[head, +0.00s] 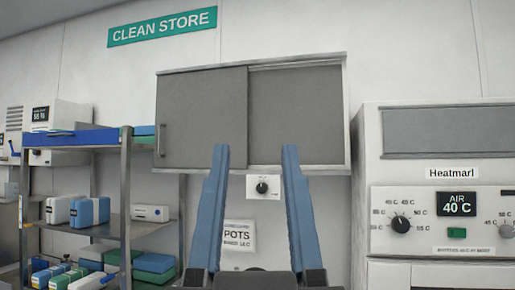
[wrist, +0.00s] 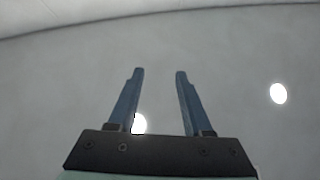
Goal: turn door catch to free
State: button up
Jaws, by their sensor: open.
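A wall cabinet (head: 203,112) with two grey sliding doors hangs ahead; the left door overlaps the right one and has an upright handle (head: 161,140). Just under the cabinet is a small white plate (head: 273,188) with a round black knob (head: 262,187), which looks like the door catch. Its markings are too small to read. My gripper (head: 255,148) points up and is open and empty. In the head view its two blue fingers stand on either side of the knob, apparently nearer the camera. The wrist view shows my gripper (wrist: 160,72) against a plain pale surface with no catch.
A shelf rack (head: 126,200) with boxes stands at left. A warming cabinet (head: 445,180) with dials and a "40 C" display (head: 457,204) stands at right. A "POTS" label (head: 238,236) is on the wall below the plate.

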aim_at(262, 188)
jog(key=i+z, duration=0.45)
jog(key=i, duration=0.65)
